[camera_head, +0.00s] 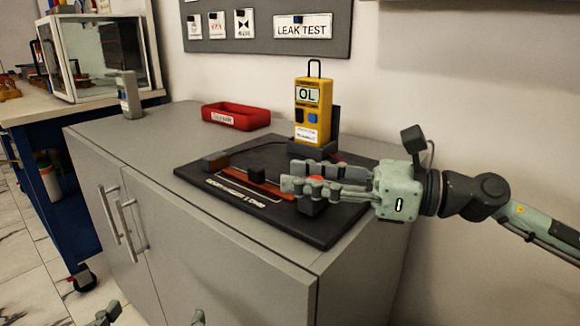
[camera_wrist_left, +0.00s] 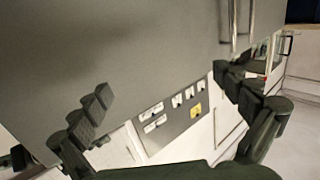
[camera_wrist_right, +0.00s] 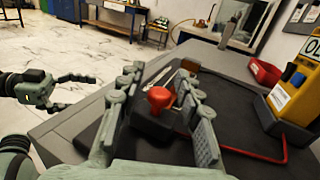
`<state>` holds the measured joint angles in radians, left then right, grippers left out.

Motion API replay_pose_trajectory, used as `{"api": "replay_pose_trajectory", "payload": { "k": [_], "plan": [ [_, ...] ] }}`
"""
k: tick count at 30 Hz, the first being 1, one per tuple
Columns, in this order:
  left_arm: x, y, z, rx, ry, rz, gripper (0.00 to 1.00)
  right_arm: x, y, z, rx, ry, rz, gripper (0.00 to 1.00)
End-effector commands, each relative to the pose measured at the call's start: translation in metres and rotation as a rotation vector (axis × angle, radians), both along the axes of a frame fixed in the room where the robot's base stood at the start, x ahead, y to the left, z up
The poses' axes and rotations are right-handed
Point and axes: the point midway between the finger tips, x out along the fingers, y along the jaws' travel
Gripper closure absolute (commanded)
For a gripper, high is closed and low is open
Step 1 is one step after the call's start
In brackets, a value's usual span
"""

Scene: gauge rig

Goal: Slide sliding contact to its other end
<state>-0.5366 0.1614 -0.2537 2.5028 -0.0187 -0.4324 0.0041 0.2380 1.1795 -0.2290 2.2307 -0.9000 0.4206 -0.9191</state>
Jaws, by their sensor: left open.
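A dark block with a red knob (camera_head: 317,182) sits at the right end of a strip on the black board (camera_head: 320,232); it looks like the sliding contact, but I cannot read a label on it. My right gripper (camera_head: 305,176) reaches in from the right, fingers open either side of the knob. In the right wrist view the red knob (camera_wrist_right: 159,98) stands between the fingers with gaps. My left gripper (camera_head: 152,316) is open and empty, low in front of the cabinet.
A yellow meter (camera_head: 313,108) reading "OL" stands in a dark holder behind the strip. A red lead (camera_wrist_right: 262,158) runs across the board. A red tray (camera_head: 236,115) and a grey device (camera_head: 129,95) stand further left on the cabinet top. The wall is close behind.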

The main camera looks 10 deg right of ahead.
Motion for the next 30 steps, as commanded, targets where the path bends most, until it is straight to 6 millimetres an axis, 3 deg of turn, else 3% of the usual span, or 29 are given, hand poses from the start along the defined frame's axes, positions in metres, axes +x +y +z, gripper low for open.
{"api": "replay_pose_trajectory", "payload": {
  "k": [10, 23, 30],
  "plan": [
    [-0.006, 0.029, -0.051, 0.108, 0.238, 0.054, 0.00, 0.010, 0.017, 0.001, 0.003, 0.001, -0.001, 0.65],
    [-0.008, 0.035, -0.061, 0.127, 0.283, 0.065, 0.00, 0.012, 0.021, 0.000, 0.001, 0.000, -0.001, 0.65],
    [-0.008, 0.035, -0.061, 0.127, 0.283, 0.065, 0.00, 0.012, 0.021, 0.000, 0.001, 0.000, -0.001, 0.94]
  ]
}}
